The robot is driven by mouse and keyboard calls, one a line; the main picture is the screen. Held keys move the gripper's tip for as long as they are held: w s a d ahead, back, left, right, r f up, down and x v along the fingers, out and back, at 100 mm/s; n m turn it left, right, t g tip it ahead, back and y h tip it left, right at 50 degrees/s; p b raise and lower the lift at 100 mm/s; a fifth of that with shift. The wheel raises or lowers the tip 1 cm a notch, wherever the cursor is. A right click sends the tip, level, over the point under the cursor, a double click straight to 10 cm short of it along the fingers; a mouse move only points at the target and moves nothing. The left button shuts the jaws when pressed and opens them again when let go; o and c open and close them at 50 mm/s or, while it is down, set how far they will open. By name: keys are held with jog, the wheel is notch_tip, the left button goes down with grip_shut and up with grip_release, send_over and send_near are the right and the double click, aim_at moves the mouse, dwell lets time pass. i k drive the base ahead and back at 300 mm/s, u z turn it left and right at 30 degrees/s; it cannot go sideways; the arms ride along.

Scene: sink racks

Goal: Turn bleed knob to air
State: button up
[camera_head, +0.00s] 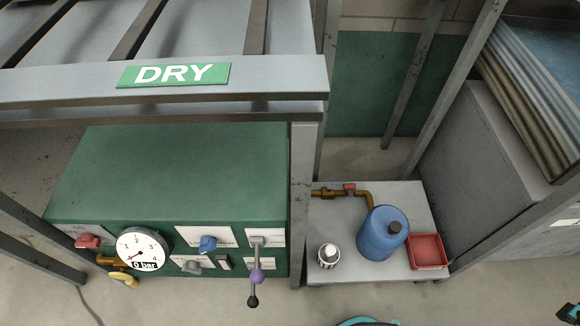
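A green control box (170,170) stands below the rack at the left. Its front carries several controls: a red knob (88,240), a blue knob (208,243), a grey knob (193,266), a yellow knob (126,279) and a lever with a purple part (257,277). A round white gauge (141,249) reads 0 bar. The labels are too small to read, so I cannot tell which knob is the bleed knob or which way it points. My gripper is not recognisable in view; only bits of teal and black show at the bottom edge.
A green DRY sign (173,75) hangs on the rack beam above the box. The floor in front is mostly clear.

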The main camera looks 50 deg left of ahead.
aim_at(191, 267)
jog(key=u, duration=4.45)
jog(key=k, duration=0.55)
jog(key=z, duration=0.3)
